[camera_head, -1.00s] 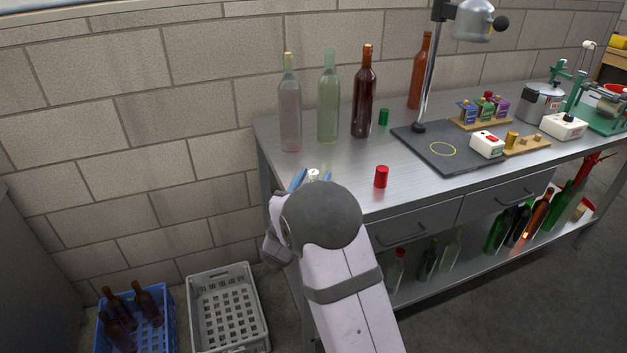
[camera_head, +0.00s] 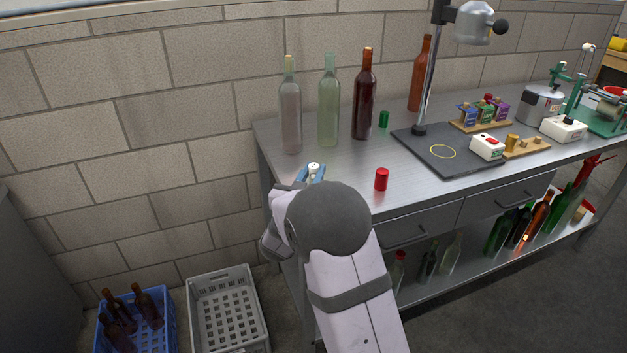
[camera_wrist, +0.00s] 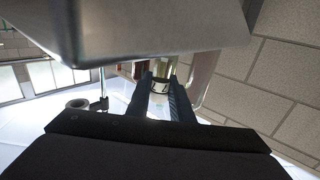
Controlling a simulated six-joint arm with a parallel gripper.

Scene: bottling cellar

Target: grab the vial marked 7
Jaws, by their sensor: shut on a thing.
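My gripper (camera_head: 312,174) is at the left front part of the steel bench (camera_head: 345,170). Its two blue fingers are shut on a small white-topped vial (camera_head: 314,167). In the wrist view the vial (camera_wrist: 161,84) shows between the dark fingers (camera_wrist: 160,98), with a pale label band and dark marks. I cannot read the marks clearly. The lower part of the vial is hidden by my gripper in the head view, and I cannot tell whether it touches the bench.
A red cylinder (camera_head: 381,179) stands close to the right of my gripper. Tall bottles (camera_head: 328,105) stand behind it. A dark mat (camera_head: 465,160) with a lamp stand lies further right. Crates (camera_head: 228,305) stand on the floor at the left.

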